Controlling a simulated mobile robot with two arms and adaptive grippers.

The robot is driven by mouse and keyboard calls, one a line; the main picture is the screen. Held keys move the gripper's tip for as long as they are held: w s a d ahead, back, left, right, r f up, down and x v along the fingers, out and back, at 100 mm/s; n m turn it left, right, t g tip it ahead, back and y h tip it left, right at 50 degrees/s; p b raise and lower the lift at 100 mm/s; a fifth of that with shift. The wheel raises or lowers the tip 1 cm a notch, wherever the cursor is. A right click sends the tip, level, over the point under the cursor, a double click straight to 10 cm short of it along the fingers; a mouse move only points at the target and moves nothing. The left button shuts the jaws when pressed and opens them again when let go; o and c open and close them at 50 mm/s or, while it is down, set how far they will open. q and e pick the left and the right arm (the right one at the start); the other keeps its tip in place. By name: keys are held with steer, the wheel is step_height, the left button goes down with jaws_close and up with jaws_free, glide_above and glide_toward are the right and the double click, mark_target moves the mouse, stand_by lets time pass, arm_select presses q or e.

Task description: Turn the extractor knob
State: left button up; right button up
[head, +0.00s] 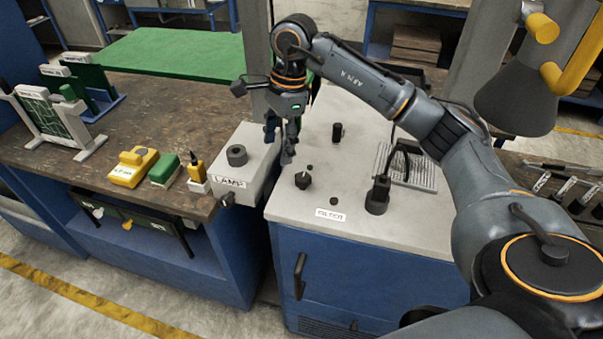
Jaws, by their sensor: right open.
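A black round knob (303,180) sits on the pale top of the blue cabinet (380,235), near its left side. A small white label (330,215) lies in front of it, its print too small to read surely. I cannot confirm that this is the extractor knob. My right gripper (280,147) hangs with its fingers pointing down, above and a little behind the knob, near the lamp box. It is open, with nothing seen between its fingers, and appears apart from the knob. My left gripper is not in view.
The grey lamp box (262,178) with its dark ring stands left of the knob. A black post (337,133) is behind; a black stand with a hose (377,195) and a grille (418,172) are to the right. A dark hood (515,98) hangs at upper right.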

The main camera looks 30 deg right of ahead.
steer(key=r+h, duration=0.2)
glide_above(301, 177)
step_height(301, 177, down, 14)
steer(key=p, duration=0.4)
steer(key=shift+r+m, duration=0.1)
steer(key=shift+m, duration=0.2)
steer(key=c, duration=1.2)
